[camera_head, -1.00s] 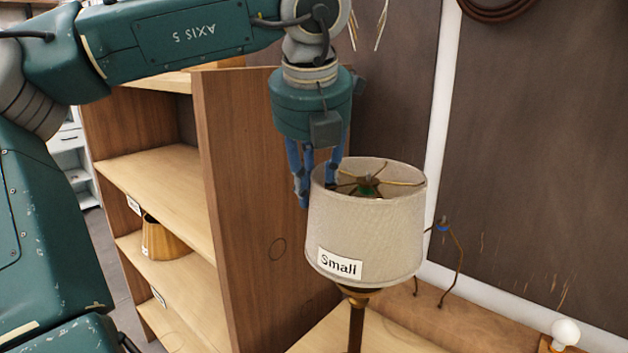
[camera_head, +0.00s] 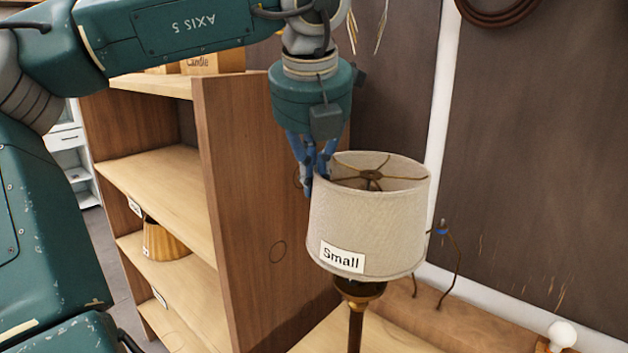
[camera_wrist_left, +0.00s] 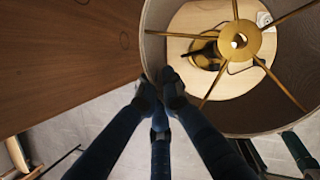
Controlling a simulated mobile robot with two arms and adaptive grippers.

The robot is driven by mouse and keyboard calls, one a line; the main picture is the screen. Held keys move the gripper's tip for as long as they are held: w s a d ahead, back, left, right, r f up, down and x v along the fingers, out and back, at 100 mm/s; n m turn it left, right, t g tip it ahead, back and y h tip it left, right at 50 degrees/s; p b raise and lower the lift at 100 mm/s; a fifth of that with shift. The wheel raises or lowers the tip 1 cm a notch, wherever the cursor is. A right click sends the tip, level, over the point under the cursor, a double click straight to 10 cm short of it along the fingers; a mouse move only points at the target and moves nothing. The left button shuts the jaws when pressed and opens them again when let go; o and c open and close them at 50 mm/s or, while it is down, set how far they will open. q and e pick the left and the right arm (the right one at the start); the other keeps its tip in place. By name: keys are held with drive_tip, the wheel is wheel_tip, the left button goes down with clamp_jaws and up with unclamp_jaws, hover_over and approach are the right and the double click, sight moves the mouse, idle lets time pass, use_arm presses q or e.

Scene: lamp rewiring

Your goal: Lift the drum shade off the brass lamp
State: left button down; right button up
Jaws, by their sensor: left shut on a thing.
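The cream drum shade (camera_head: 368,222), with a "Small" label, is tilted slightly and sits above the brass lamp (camera_head: 356,325). The lamp's dark cup and stem show just below the shade's lower edge. My left gripper (camera_head: 319,176) is shut on the shade's rim at its left side. In the left wrist view the fingertips (camera_wrist_left: 160,88) pinch the rim of the shade (camera_wrist_left: 285,95). Its brass spokes and ring show there, with the wooden top visible through them. Whether the shade still touches the lamp is hidden by its wall. My right gripper is not in view.
A wooden shelf unit (camera_head: 255,220) stands close to the left of the shade, with a pleated yellow shade (camera_head: 163,241) on one shelf. A bent wire frame (camera_head: 455,265) stands right of the lamp. A white bulb (camera_head: 562,333) is at lower right.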

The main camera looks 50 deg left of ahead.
use_arm(q)
wheel_tip(320, 180, up, 13)
drive_tip(key=p, duration=1)
drive_tip(key=shift+r, duration=0.15)
